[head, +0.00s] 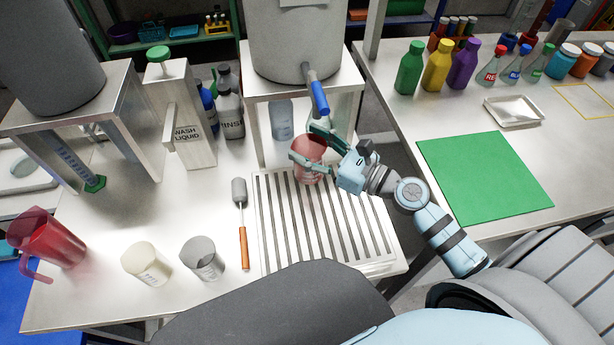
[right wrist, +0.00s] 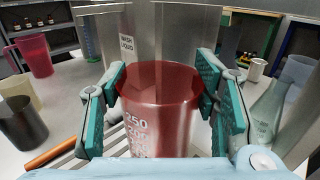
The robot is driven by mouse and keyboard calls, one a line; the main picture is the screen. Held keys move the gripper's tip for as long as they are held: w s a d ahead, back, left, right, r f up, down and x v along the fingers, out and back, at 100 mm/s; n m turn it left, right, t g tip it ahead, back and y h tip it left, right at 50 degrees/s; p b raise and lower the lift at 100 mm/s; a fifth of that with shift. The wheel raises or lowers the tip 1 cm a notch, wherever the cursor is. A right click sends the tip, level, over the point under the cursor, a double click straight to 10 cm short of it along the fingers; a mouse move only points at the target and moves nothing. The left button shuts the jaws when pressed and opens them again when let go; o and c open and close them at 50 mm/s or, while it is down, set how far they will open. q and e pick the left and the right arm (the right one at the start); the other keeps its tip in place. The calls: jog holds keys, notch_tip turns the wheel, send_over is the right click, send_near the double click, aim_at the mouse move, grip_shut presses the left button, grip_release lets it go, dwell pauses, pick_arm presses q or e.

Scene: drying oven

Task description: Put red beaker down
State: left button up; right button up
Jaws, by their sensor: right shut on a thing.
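The red translucent beaker (head: 309,160) is upright at the back of the slotted drying rack (head: 318,225), in front of the tank stand. My right gripper (head: 308,147) is shut around its sides. In the right wrist view the red beaker (right wrist: 160,110) sits between the two teal finger pads, with white volume marks facing the camera. Its base is cut off there, so I cannot tell whether it touches the rack. My left gripper is not in view.
A blue-handled tap (head: 319,98) hangs just above the gripper. Most of the rack is bare.

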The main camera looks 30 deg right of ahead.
aim_at(321, 175)
jog(key=f, duration=0.1)
jog(key=s+f+b, duration=0.1)
jog(key=f+b, duration=0.1)
jog(key=f, duration=0.1)
jog(key=shift+s+d, duration=0.25)
jog(key=shift+s, duration=0.15)
notch_tip(321, 175, down, 3)
jog(key=shift+d+f+b, duration=0.1)
jog(key=shift+d+b, duration=0.05)
jog(key=shift+b, duration=0.85)
jog(key=shift+w+f, duration=0.2)
jog(key=shift+f, duration=0.05)
jog(key=shift+r, duration=0.2)
jog(key=shift+f, duration=0.1)
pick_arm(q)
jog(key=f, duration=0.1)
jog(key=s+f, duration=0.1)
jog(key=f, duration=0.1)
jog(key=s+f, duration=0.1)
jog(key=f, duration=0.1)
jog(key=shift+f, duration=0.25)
pick_arm(e)
jog(key=o, duration=1)
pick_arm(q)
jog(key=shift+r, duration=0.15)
